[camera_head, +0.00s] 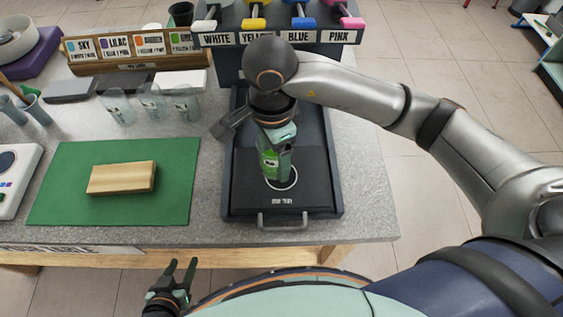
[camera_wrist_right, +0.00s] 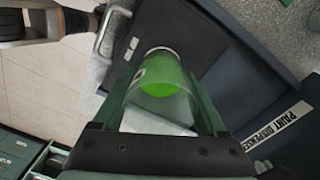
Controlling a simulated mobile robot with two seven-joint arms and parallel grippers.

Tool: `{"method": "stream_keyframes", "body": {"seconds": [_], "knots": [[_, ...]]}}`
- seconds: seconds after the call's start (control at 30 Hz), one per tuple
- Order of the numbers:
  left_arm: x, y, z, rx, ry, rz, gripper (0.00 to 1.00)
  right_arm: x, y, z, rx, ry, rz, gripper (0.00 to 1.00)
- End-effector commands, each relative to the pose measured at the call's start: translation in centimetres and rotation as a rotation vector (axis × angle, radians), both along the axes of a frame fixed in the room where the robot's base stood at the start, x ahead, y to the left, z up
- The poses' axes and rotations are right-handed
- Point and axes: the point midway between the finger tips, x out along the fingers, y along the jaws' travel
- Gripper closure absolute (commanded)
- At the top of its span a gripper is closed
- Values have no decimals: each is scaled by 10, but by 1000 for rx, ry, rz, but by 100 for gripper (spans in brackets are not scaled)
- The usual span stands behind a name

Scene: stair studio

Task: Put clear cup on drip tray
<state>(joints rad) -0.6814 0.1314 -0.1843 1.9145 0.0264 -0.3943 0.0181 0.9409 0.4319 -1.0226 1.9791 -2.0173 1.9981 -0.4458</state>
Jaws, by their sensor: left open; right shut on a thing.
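The clear cup (camera_head: 268,163) has green in its lower part and is upright over the white ring on the dark drip tray (camera_head: 245,200). I cannot tell whether its base touches the tray. My right gripper (camera_head: 278,150) is shut on the cup from above, and its fingers hide part of it. In the right wrist view the cup (camera_wrist_right: 165,85) sits between the two fingers, with green at its far end. My left gripper (camera_head: 180,271) is open and empty, in front of the table edge.
A paint dispenser (camera_head: 232,64) with colour labels stands behind the tray. Several empty clear cups (camera_head: 151,101) stand to the left. A wooden block (camera_head: 122,178) lies on a green mat (camera_head: 60,205). The tray has a front handle (camera_head: 283,223).

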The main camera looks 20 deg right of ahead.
Motion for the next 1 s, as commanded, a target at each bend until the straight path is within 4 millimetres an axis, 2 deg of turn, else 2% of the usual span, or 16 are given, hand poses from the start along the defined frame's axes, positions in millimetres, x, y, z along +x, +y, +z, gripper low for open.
{"method": "stream_keyframes", "body": {"seconds": [0.23, 0.43, 0.87, 0.9, 1.0], "knots": [[0, 0, 2, 0, 0, 0, 50, 3, -16, -18, -2, 3, -3, 94], [0, 0, 9, 0, 0, 0, 50, 3, -14, -44, 2, 2, 0, 94], [1, 0, 3, 0, -2, 0, 50, 4, -14, -52, 1, -2, 1, 94], [1, 0, 5, 0, -2, -1, 50, 4, -14, -51, 1, -2, 1, 22], [1, 0, 5, 1, -2, 0, 50, 4, -14, -51, 1, -1, 1, 11]]}}
